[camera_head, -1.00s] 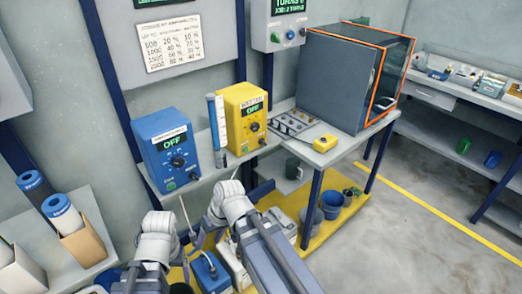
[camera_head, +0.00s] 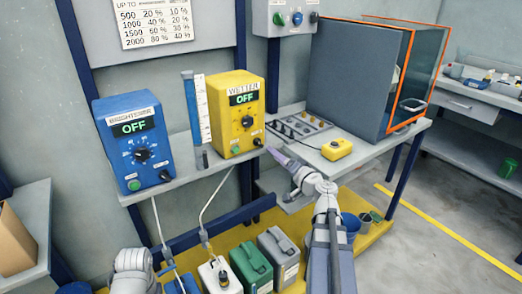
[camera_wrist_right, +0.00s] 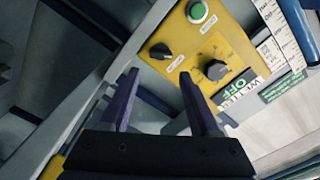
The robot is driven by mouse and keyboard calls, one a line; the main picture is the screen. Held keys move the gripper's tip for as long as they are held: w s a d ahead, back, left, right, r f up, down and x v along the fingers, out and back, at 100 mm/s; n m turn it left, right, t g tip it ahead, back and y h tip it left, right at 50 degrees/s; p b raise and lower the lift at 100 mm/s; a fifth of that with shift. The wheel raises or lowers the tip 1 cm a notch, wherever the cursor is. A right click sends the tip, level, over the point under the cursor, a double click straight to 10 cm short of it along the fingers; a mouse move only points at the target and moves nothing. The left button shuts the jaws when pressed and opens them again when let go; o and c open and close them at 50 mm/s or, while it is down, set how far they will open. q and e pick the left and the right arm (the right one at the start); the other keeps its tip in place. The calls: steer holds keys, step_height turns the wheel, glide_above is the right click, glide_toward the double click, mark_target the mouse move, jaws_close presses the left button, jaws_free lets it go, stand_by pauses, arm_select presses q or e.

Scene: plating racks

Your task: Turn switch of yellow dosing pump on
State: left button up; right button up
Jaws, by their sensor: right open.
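The yellow dosing pump (camera_head: 229,128) stands on the shelf, labelled WETTER, with its display reading OFF. Its small black switch (camera_head: 257,142) is at the lower right of the front. My right gripper (camera_head: 271,152) is just right of and slightly below the switch in the head view. In the wrist view its purple fingers (camera_wrist_right: 159,76) are apart and empty, with the switch beyond the gap between them. Only part of my left arm shows; its gripper is out of view.
A blue pump (camera_head: 121,166), also reading OFF, stands left on the shelf, with a measuring cylinder (camera_head: 190,108) between the pumps. A yellow button box (camera_head: 336,149) is on the right table. Several canisters, including a green one (camera_head: 250,265), stand below with tubes rising.

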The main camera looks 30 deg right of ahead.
mark_target(261, 144)
steer(key=shift+w+a, duration=0.2)
steer(key=shift+w, duration=1.75)
steer(key=shift+w+a, duration=0.2)
steer(key=shift+w, duration=1.75)
jaws_close()
